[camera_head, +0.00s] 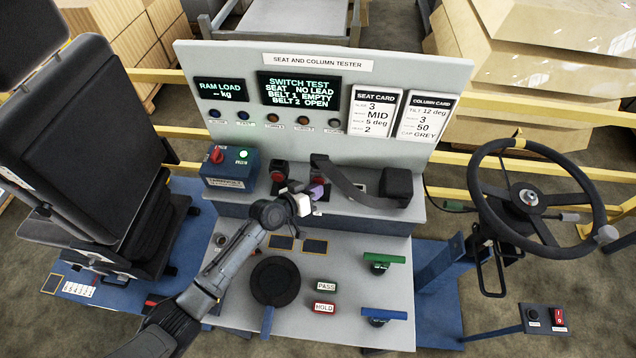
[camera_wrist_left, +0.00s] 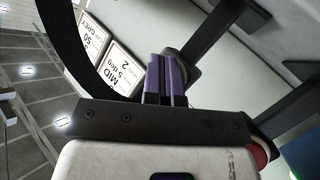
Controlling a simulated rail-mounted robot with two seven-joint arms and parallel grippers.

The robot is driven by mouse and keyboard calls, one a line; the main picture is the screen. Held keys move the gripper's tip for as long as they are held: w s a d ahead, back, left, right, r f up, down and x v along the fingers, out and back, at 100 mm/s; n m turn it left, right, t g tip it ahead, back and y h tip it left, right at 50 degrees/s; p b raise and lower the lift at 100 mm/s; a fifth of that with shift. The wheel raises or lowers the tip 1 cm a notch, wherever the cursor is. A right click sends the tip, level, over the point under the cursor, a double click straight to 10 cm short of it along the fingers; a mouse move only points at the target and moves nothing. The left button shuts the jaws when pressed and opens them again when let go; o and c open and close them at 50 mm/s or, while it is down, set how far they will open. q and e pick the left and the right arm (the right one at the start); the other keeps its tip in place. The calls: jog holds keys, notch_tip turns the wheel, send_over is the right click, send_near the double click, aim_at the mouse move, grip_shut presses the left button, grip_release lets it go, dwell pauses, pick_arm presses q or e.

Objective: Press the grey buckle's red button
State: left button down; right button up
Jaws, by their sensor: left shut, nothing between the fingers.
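My left gripper (camera_head: 316,191) reaches in from the lower left of the head view to the shelf below the tester's panel. Its purple fingers are shut together with nothing between them; they also show in the left wrist view (camera_wrist_left: 166,80). A dark buckle-like block with a red button (camera_head: 278,177) stands just left of the gripper. A second dark block with a belt (camera_head: 345,185) is right behind the fingertips and partly hidden by them. I cannot tell which is the grey buckle, or whether the fingertips touch anything. My right gripper is not in view.
A blue box with a red knob and green lamp (camera_head: 230,168) stands left on the shelf. A dark belt reel (camera_head: 397,186) stands right. A black round pad (camera_head: 275,281) and green (camera_head: 384,258) and blue (camera_head: 384,314) handles are nearer. A steering wheel (camera_head: 533,198) stands right.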

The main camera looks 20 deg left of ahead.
pick_arm(q)
jog(key=shift+w, duration=0.1)
dwell(0.5)
jog(key=shift+s+r+p, duration=0.1)
jog(key=shift+s+p, duration=0.25)
jog(key=shift+s, duration=0.05)
jog(key=shift+s+d, duration=0.2)
jog(key=shift+s, duration=0.3)
jog(key=shift+s+p, duration=0.1)
jog(key=shift+p, duration=0.2)
jog(key=s+p, duration=0.1)
jog(key=s, duration=0.1)
jog(key=s+d+p, duration=0.1)
jog(key=s, duration=0.1)
jog(key=shift+s+p, duration=0.3)
jog(key=shift+s, duration=0.05)
jog(key=shift+d, duration=0.1)
